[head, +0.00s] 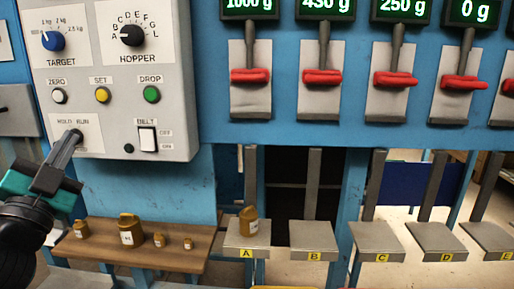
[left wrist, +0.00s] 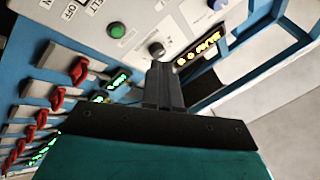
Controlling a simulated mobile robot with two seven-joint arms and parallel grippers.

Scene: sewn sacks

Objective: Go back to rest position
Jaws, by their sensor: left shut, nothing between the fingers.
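My left gripper (head: 74,138) is at the lower left of the head view, its fingertips at the HOLD RUN control on the lower left of the grey control panel (head: 180,110). The fingers are shut together with nothing between them; whether they touch the panel I cannot tell. In the left wrist view the shut fingers (left wrist: 163,75) point at the same panel, near a round dark knob (left wrist: 156,49). The fingertips cover part of the HOLD RUN control. My right gripper does not show.
Brass weights (head: 131,229) stand on a wooden shelf (head: 90,232) below the panel. Another weight (head: 248,222) sits on tray A (head: 240,252); trays B (head: 313,250), C (head: 382,250) and D (head: 436,250) look empty. Red-handled levers (head: 250,76) hang under green displays (head: 250,6).

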